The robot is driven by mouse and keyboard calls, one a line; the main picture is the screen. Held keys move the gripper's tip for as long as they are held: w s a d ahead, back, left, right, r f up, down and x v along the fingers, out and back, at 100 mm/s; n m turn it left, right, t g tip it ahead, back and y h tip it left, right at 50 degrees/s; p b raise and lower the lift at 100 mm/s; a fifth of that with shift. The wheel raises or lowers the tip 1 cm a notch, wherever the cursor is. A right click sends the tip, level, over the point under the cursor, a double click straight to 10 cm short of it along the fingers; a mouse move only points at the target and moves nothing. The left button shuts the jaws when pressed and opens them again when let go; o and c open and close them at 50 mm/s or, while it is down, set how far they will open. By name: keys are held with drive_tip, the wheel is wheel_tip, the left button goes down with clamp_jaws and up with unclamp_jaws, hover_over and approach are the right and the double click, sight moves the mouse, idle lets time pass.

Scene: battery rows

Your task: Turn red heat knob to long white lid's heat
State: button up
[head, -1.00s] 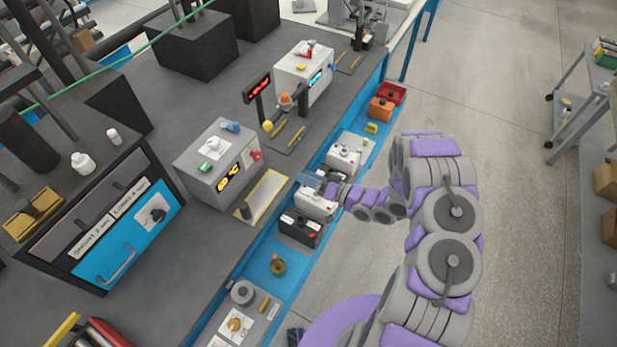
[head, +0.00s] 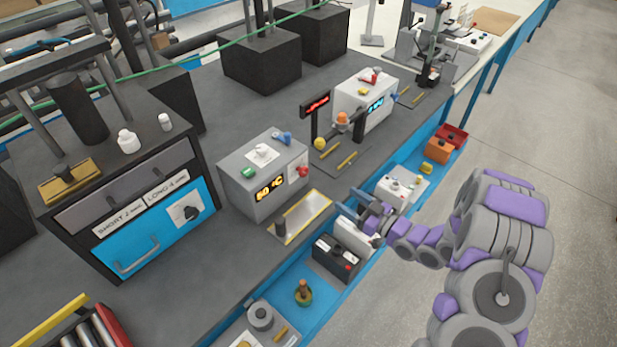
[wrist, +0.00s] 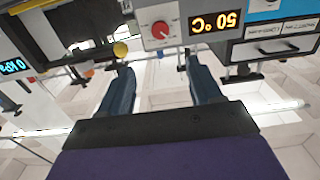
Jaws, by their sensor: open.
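The red heat knob (head: 302,171) is on the right face of the grey heater box (head: 240,190), beside a lit display (head: 270,188) reading 50 °C. In the wrist view the knob (wrist: 160,29) and the display (wrist: 216,23) appear upside down. My gripper (wrist: 160,66) is open and empty, its fingertips below the knob in the picture and apart from it. In the head view my gripper (head: 362,208) is right of the box, over the blue tray. A white-lidded battery (head: 353,238) is partly hidden under it. I cannot tell whether its lid is the long one.
A black battery (head: 336,257) and another white-topped one (head: 398,190) are in the blue tray (head: 325,305). A yellow-edged plate (head: 318,208) lies before the heater. A second box with a blue display (head: 370,100) stands behind. A drawer unit (head: 140,225) labelled SHORT and LONG is left.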

sight(305, 173)
drive_tip(key=b+x, duration=0.2)
drive_tip(key=x, duration=1.4)
drive_tip(key=shift+w+a+b, duration=0.15)
drive_tip(key=shift+a+b, duration=0.1)
drive_tip(key=shift+b, duration=0.05)
drive_tip(key=shift+c, duration=0.4)
drive_tip(key=c, duration=0.9)
drive_tip(key=shift+c, duration=0.2)
drive_tip(key=shift+n, duration=0.5)
drive_tip(key=o, duration=1)
drive_tip(key=shift+d, duration=0.15)
drive_tip(key=p+v, duration=0.3)
drive_tip(key=v, duration=1.4)
drive_tip(key=shift+d, duration=0.1)
